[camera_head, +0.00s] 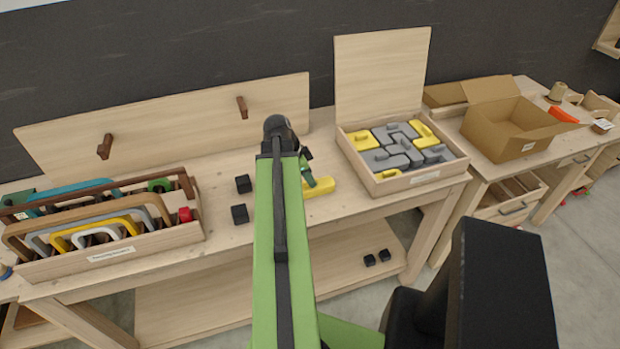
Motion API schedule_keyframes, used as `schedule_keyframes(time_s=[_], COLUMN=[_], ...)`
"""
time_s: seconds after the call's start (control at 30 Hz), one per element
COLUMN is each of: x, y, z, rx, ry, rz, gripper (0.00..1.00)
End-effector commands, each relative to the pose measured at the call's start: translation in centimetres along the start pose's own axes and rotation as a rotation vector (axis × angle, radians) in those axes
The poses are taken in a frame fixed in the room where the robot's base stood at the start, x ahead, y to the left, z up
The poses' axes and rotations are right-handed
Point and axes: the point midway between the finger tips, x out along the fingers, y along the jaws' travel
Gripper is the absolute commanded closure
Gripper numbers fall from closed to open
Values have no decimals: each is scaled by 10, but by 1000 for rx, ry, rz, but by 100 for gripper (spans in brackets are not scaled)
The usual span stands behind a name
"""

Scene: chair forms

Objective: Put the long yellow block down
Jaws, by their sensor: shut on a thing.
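The long yellow block (319,187) is at the table top, just right of my arm's end. My gripper (311,176) is over it and shut on it. The block's left end is hidden behind my green arm. It appears at or very near the table surface; I cannot tell whether it touches.
A wooden box with an open lid (376,188) holds grey and yellow blocks to the right. A wooden crate (150,243) of colored arched forms stands at left. Black cubes (240,214) lie left of my arm. A cardboard box (510,130) is on the right-hand table.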

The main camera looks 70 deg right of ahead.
Motion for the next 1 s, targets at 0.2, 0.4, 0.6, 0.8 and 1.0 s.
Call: schedule_keyframes(time_s=[0.2,0.4,0.6,0.8,1.0], x=[2,1,-3,-32,-79], y=[0,0,0,0,0], z=[1,1,-1,-3,-4], rx=[-1,-1,-1,-3,-3], ry=[0,0,0,0,0], rz=[0,0,-1,-1,-2], gripper=[65,64,64,64,64])
